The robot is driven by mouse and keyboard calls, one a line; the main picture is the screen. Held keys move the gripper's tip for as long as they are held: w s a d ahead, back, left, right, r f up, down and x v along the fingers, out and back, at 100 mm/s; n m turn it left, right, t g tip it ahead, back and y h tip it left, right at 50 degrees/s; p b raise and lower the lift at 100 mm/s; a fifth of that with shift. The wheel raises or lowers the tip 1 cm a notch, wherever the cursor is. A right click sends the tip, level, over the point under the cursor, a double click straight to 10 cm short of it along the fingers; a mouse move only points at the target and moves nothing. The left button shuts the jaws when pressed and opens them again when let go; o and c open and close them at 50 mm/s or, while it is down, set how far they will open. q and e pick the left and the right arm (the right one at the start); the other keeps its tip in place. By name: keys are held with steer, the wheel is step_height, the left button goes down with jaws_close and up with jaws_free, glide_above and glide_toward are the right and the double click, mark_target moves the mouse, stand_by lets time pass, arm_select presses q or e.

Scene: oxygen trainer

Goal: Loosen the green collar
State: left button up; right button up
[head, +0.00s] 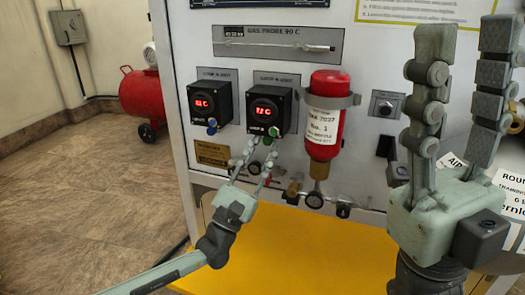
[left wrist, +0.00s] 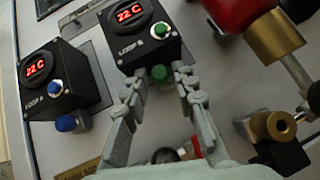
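The green collar (left wrist: 160,73) sits under the black LOOP B box (left wrist: 144,32), which has a red display and a green button. My left gripper (head: 261,150) is open, with one finger on each side of the collar in the left wrist view (left wrist: 162,82). Narrow gaps seem to show between fingers and collar; I cannot tell whether either touches. My right gripper (head: 464,38) is open and empty, its fingers pointing up, in front of the panel's right side.
The LOOP A box (left wrist: 52,82) with a blue collar (left wrist: 66,123) stands left of LOOP B. A yellow shelf (head: 300,250) juts out beneath.

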arm_select(q)
jaws_close()
steer(key=shift+s+d+n+t+y, duration=0.1)
steer(key=shift+n+t+y, duration=0.65)
steer(key=shift+n+y, duration=0.85)
steer(key=shift+w+d+n+t+y, duration=0.1)
steer(key=shift+n+t+y, duration=0.6)
steer(key=shift+n+y, duration=0.9)
steer(key=shift+s+d+n+t+y, duration=0.1)
steer(key=shift+n+t+y, duration=0.65)
steer(key=shift+n+y, duration=0.8)
steer(key=shift+n+h, duration=0.35)
jaws_free()
steer(key=v, duration=0.7)
steer(key=shift+s+f, duration=0.2)
steer(key=shift+s, duration=0.05)
steer(key=shift+o, duration=0.3)
